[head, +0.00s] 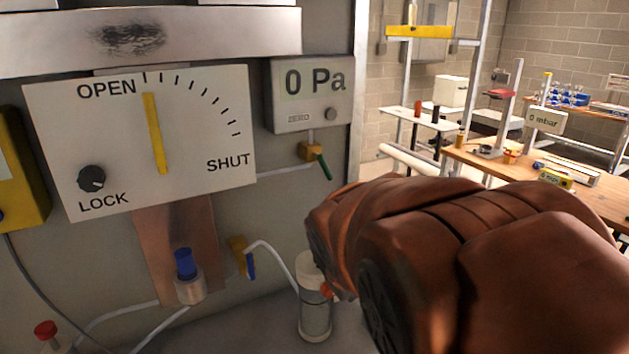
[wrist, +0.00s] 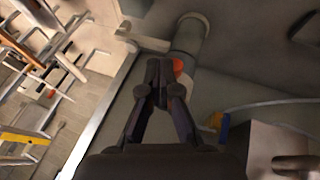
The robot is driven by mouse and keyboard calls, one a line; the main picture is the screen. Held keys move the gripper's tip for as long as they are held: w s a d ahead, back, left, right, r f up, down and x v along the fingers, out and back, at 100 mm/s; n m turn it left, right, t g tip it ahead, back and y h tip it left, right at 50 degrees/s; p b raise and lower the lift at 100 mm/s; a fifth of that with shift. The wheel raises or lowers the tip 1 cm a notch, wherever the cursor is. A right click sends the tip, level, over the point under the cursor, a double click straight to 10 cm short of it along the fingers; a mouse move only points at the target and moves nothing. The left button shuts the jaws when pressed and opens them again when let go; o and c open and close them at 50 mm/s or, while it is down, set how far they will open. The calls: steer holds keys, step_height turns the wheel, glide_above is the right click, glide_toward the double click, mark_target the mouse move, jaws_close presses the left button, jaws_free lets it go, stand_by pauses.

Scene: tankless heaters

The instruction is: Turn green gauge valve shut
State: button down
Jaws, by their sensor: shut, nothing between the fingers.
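The green valve handle (head: 323,166) shows in the head view on a small brass body (head: 311,151), just below the gauge reading 0 Pa (head: 312,94). The handle points down and slightly right. I cannot make it out in the wrist view. My gripper (wrist: 158,65) shows in the wrist view with its dark fingertips together and nothing between them. The fingertips appear in front of the white cylinder with a red-orange part (wrist: 178,66); I cannot tell whether they touch. In the head view my brown arm hides the gripper, below and right of the green handle.
A blue-handled valve (head: 249,262) and a white cylinder (head: 315,300) with hoses are low on the panel. An OPEN/SHUT dial plate (head: 200,115) is at left, its yellow pointer near OPEN. A cluttered wooden bench (head: 600,195) stands at right.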

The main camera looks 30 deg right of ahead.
mark_target(329, 179)
steer(key=w+d+r+n+t+h, duration=0.2)
steer(key=w+d+r+n+t, duration=0.4)
steer(key=w+d+r, duration=0.45)
steer(key=w+d+r+n+t+h, duration=0.2)
steer(key=w+d+r+n+t, duration=0.5)
steer(key=r, duration=0.6)
steer(key=s+a+f+n+g+y+b, duration=0.1)
steer(key=s+a+f+n+y, duration=0.25)
steer(key=f+n+y, duration=0.3)
steer(key=s+a+f+n+g+y, duration=0.2)
steer(key=a+f+n+y, duration=0.25)
steer(key=n+y, duration=0.35)
steer(key=shift+w+d+f+p, duration=0.15)
steer(key=shift+w+p, duration=0.6)
steer(key=shift+w, duration=0.85)
steer(key=shift+w+f+p, duration=0.15)
steer(key=shift+w+p, duration=0.6)
steer(key=shift+w, duration=0.85)
steer(key=shift+w+d+f+p, duration=0.15)
steer(key=shift+w+p, duration=0.6)
steer(key=shift+w, duration=0.85)
